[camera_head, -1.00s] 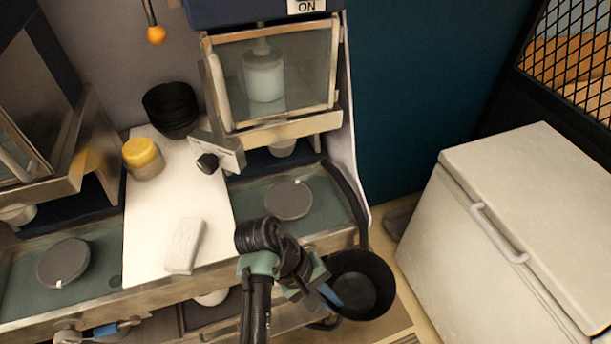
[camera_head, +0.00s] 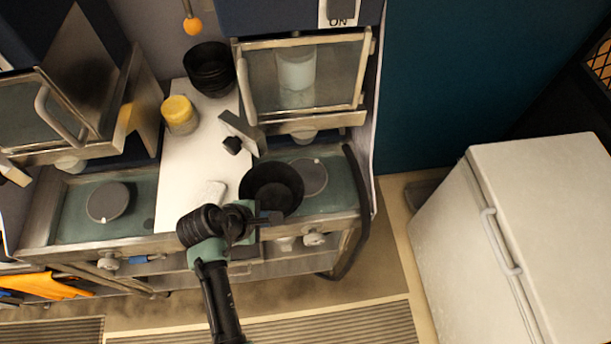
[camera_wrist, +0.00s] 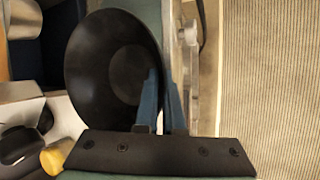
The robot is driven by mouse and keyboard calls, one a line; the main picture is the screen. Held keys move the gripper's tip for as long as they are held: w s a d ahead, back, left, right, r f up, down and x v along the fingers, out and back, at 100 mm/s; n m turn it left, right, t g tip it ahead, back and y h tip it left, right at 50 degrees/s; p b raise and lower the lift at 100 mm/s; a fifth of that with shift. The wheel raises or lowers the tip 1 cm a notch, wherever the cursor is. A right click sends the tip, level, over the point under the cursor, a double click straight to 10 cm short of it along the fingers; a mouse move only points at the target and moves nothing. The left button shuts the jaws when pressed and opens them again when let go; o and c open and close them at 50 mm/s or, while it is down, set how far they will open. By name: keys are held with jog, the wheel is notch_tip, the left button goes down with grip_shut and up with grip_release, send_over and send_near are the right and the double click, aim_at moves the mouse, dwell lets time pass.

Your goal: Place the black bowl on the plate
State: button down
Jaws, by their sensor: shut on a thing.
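My gripper (camera_head: 268,217) is shut on the near rim of the black bowl (camera_head: 272,187). The bowl is held with its opening up, above the right-hand worktop, and overlaps a round grey plate-like disc (camera_head: 316,178) in the picture; I cannot tell whether they touch. In the wrist view the blue fingers (camera_wrist: 160,105) pinch the wall of the bowl (camera_wrist: 100,60). A second grey disc (camera_head: 107,203) lies on the left worktop. I cannot tell which disc is the plate.
A stack of black bowls (camera_head: 210,68) and a yellow-lidded jar (camera_head: 179,114) stand on the white counter (camera_head: 190,165). A glass-fronted machine (camera_head: 305,75) rises behind the right worktop. A white chest (camera_head: 540,220) stands at right. A dark curved rail (camera_head: 360,210) edges the worktop.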

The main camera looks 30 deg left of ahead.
aim_at(279, 186)
jog(key=w+b, duration=0.2)
jog(key=w, duration=0.2)
jog(key=w+d+f+b, duration=0.1)
jog(key=w+b, duration=0.2)
jog(key=w, duration=0.1)
jog(key=w+f+b, duration=0.1)
jog(key=w+b, duration=0.1)
jog(key=w, duration=0.3)
jog(key=shift+d+b, duration=0.4)
notch_tip(279, 186, down, 5)
jog(key=b, duration=0.6)
jog(key=shift+f, duration=0.2)
jog(key=shift+w, duration=0.1)
jog(key=shift+r, duration=0.2)
jog(key=shift+f, duration=0.2)
jog(key=c, duration=1)
grip_release()
